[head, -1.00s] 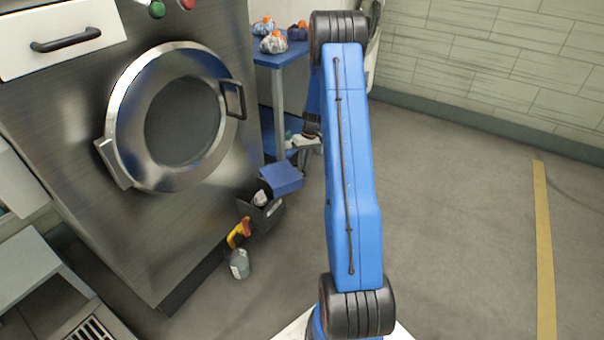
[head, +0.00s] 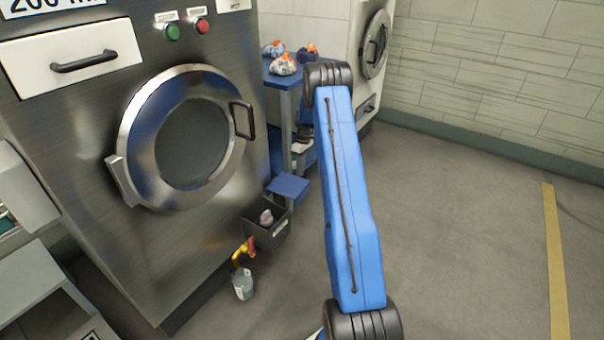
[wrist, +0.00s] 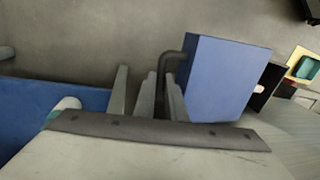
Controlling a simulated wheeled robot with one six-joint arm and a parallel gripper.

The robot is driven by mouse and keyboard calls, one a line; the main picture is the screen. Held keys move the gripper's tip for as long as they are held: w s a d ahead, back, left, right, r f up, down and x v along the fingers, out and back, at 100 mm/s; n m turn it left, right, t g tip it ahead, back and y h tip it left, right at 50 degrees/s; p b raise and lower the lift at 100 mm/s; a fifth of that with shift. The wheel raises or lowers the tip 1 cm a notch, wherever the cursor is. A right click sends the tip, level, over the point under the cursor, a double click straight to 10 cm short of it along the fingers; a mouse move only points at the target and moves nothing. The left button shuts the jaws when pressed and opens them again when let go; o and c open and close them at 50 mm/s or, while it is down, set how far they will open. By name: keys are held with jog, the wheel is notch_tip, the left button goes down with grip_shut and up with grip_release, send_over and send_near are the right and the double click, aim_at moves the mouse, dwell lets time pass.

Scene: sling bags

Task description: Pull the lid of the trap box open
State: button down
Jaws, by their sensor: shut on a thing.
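The trap box (head: 268,235) is a dark grey bin on the floor against the steel washer. Its blue lid (head: 289,187) is raised at the back right, and a pale lump shows inside the box. In the wrist view the lid (wrist: 225,80) fills the right middle, with a dark bent handle (wrist: 172,58) at its left side. My gripper (wrist: 163,98) is shut on this handle; its pale fingers lie on either side of the bar. The box's dark opening (wrist: 267,86) shows right of the lid. In the head view my arm mostly hides the gripper.
A blue cart (head: 284,80) with several wrapped bundles on top stands close behind the lid. A spray bottle (head: 243,284) with a yellow and red head stands in front of the box. The washer (head: 120,250) bounds the left. Open floor (head: 450,230) lies to the right.

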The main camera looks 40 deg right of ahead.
dwell(0.3)
jog(key=c, duration=1.8)
grip_release()
jog(key=shift+r, duration=0.1)
jog(key=d+r, duration=0.1)
jog(key=r, duration=0.4)
jog(key=w+d+r, duration=0.1)
jog(key=r, duration=0.5)
jog(key=d+r, duration=0.1)
jog(key=r, duration=0.4)
jog(key=shift+w+r, duration=0.25)
jog(key=shift+r, duration=0.15)
